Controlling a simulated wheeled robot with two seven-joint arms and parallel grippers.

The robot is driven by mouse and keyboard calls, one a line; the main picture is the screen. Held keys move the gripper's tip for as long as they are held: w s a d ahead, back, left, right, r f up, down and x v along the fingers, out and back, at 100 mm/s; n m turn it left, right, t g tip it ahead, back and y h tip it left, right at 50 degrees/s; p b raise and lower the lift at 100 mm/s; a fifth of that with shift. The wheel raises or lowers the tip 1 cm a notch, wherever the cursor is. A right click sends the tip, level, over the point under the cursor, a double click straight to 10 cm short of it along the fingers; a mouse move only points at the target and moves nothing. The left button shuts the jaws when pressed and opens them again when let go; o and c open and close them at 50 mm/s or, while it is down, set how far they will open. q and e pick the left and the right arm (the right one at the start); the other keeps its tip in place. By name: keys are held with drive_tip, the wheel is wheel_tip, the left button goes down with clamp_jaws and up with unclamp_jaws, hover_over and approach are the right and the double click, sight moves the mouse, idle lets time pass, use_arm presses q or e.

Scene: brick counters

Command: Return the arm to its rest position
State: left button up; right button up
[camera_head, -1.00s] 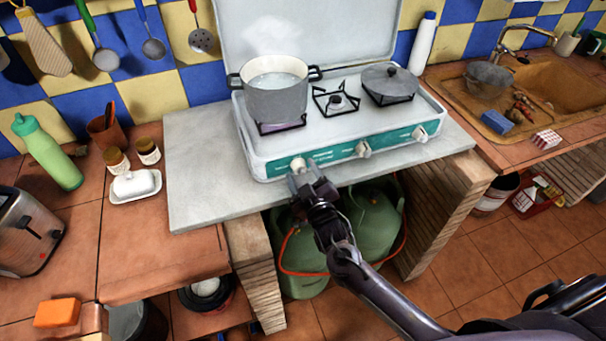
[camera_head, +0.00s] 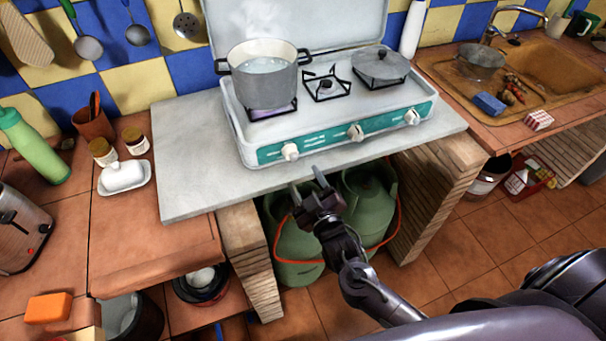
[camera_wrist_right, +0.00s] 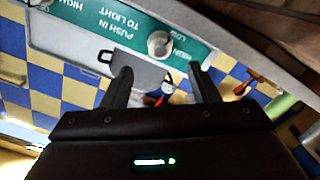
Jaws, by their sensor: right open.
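My right gripper (camera_head: 309,189) is open and empty in the head view. It hangs in front of the counter's front edge, below the camping stove (camera_head: 320,120) and apart from it. The stove has a teal front panel with several white knobs; the left knob (camera_head: 290,151) is nearest to my gripper. In the right wrist view, both fingers (camera_wrist_right: 160,88) are spread with nothing between them, and a knob (camera_wrist_right: 160,44) shows beyond them on the teal panel. My left gripper is not in view.
A steaming pot (camera_head: 264,82) stands on the left burner and a lidded pan (camera_head: 381,65) on the right one. Green gas bottles (camera_head: 293,245) with an orange hose stand under the slab (camera_head: 190,165).

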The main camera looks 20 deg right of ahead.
drive_tip(key=s+d+f+g, duration=0.1)
drive_tip(key=s+f+g, duration=0.25)
drive_tip(key=f, duration=0.55)
drive_tip(key=s+d+f+m+g, duration=0.15)
drive_tip(key=s+f, duration=0.25)
drive_tip(key=f, duration=0.6)
drive_tip(key=s+d+f+g, duration=0.2)
drive_tip(key=s+f+g, duration=0.15)
drive_tip(key=f, duration=0.55)
drive_tip(key=s+f+m+g, duration=0.1)
drive_tip(key=s+f+g, duration=0.1)
drive_tip(key=s+f, duration=0.4)
drive_tip(key=s+f+g, duration=0.3)
drive_tip(key=s+f, duration=0.3)
drive_tip(key=s, duration=0.8)
drive_tip(key=s+f+m+g, duration=0.1)
drive_tip(key=s+f+g, duration=0.2)
drive_tip(key=s+f, duration=0.3)
drive_tip(key=s, duration=0.4)
drive_tip(key=shift+d+f+m+h, duration=0.15)
drive_tip(key=shift+d+m+h, duration=0.15)
drive_tip(key=shift+d+m, duration=0.1)
